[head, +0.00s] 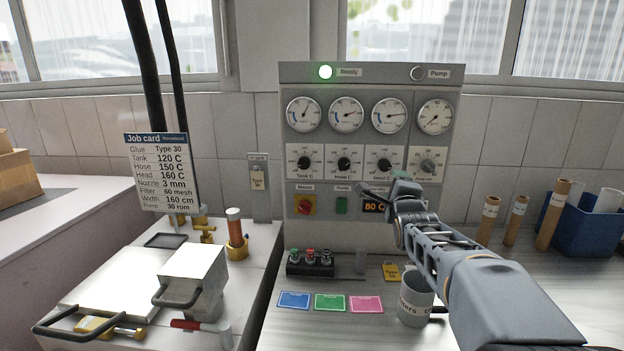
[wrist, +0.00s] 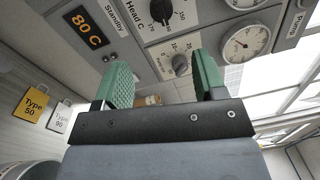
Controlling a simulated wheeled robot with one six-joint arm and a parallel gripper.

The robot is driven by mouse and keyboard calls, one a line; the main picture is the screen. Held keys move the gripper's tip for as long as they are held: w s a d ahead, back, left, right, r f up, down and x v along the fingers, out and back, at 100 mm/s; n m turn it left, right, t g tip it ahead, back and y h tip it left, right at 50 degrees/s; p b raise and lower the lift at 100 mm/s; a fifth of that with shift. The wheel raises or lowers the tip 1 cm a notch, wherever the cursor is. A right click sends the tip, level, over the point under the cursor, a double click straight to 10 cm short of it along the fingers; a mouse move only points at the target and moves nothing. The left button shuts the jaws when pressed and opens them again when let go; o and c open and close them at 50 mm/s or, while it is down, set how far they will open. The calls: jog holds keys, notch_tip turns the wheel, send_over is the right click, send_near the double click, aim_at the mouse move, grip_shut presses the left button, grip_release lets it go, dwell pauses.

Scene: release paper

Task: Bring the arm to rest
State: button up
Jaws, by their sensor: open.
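My gripper (head: 392,187) is in front of the lower right part of the grey control panel (head: 294,226), with my arm reaching in from the lower right. In the wrist view my gripper (wrist: 162,80) has its two green fingers spread apart with nothing held between them. A knob (wrist: 180,64) on the panel shows beyond the gap between the fingers. I cannot tell how far the fingertips are from the panel. The display (wrist: 87,31) reads 80 C. My gripper partly hides the lower right of the panel in the head view.
A labelled cup (head: 413,302) stands close below my forearm. Brown tubes (head: 516,220) and a blue bin (head: 590,232) are at the right. Coloured cards (head: 330,302) and a black block with buttons (head: 310,264) lie on the bench. A job card (head: 160,172) hangs left, above the white machine (head: 110,292).

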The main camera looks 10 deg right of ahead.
jog(key=s+a+f+n+g+y, duration=0.1)
jog(key=s+f+n+g, duration=0.3)
jog(key=f+n, duration=0.25)
jog(key=s+a+f+n+g, duration=0.1)
jog(key=s+f+n+g, duration=0.35)
jog(key=f, duration=0.35)
jog(key=s+a+f+n+g+y, duration=0.1)
jog(key=s+a+f+n+g, duration=0.1)
jog(key=s, duration=0.4)
jog(key=s+a+f+n+g+p, duration=0.1)
jog(key=s+a+f+n+g, duration=0.1)
jog(key=s+a+n, duration=0.2)
jog(key=s+a+f+n+g+y+p, duration=0.1)
jog(key=s+a+n, duration=0.3)
jog(key=s, duration=0.5)
jog(key=shift+f+n+g+y, duration=0.3)
jog(key=shift+f+n+g, duration=0.25)
jog(key=shift+n, duration=0.15)
